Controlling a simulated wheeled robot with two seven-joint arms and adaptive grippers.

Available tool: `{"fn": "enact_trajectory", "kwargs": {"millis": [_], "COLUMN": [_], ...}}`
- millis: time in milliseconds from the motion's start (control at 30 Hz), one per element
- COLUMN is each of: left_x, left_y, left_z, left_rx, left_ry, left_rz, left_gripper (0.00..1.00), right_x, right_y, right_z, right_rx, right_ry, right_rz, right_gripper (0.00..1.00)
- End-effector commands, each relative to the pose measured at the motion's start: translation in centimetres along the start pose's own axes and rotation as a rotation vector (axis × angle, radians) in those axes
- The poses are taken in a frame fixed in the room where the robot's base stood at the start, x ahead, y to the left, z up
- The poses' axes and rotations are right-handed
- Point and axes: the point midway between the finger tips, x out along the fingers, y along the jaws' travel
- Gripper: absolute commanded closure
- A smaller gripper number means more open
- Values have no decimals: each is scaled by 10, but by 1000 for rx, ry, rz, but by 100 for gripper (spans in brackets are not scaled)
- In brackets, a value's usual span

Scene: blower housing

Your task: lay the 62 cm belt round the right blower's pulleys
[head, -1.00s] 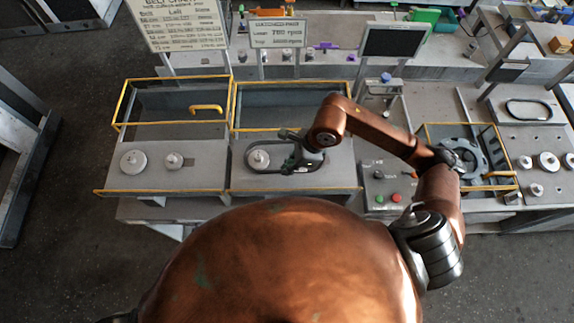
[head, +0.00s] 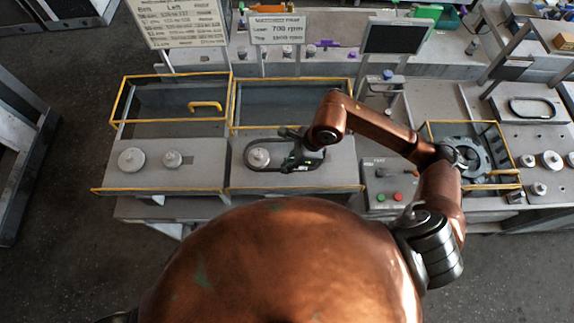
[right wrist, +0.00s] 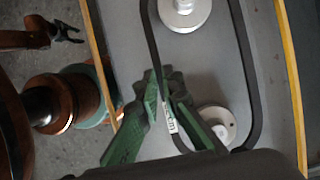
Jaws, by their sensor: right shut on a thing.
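The right blower's deck (head: 342,178) carries a larger pulley (head: 259,157) on the left, also in the right wrist view (right wrist: 184,12). The smaller pulley (right wrist: 216,124) is partly covered by my gripper. The black belt (head: 249,163), also in the right wrist view (right wrist: 246,60), forms a long loop with both pulleys inside its outline. Whether it sits in their grooves I cannot tell. My right gripper (head: 291,163), with green fingers in the right wrist view (right wrist: 168,118), is shut on the belt at its white label. My left gripper (right wrist: 68,33) appears small and open, away from the deck.
The left blower's deck (head: 205,172) has two pulleys. A control box (head: 390,185) with red and green buttons is at right. Another belt (head: 532,108) lies on the far-right bench.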

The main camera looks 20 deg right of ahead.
Motion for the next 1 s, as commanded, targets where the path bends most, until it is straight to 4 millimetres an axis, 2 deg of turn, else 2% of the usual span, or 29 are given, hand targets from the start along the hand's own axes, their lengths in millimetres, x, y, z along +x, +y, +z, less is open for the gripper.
{"fn": "enact_trajectory", "kwargs": {"millis": [167,1000], "left_x": [0,8], "left_y": [0,0], "left_z": [-6,1], "left_rx": [1,1], "left_ry": [8,0], "left_rz": [0,0], "left_gripper": [60,60], "right_x": [0,1], "right_y": [0,1], "right_z": [0,0], "right_rx": [-1,-1], "right_ry": [0,-1], "right_rz": [0,1], "right_gripper": [100,100]}}
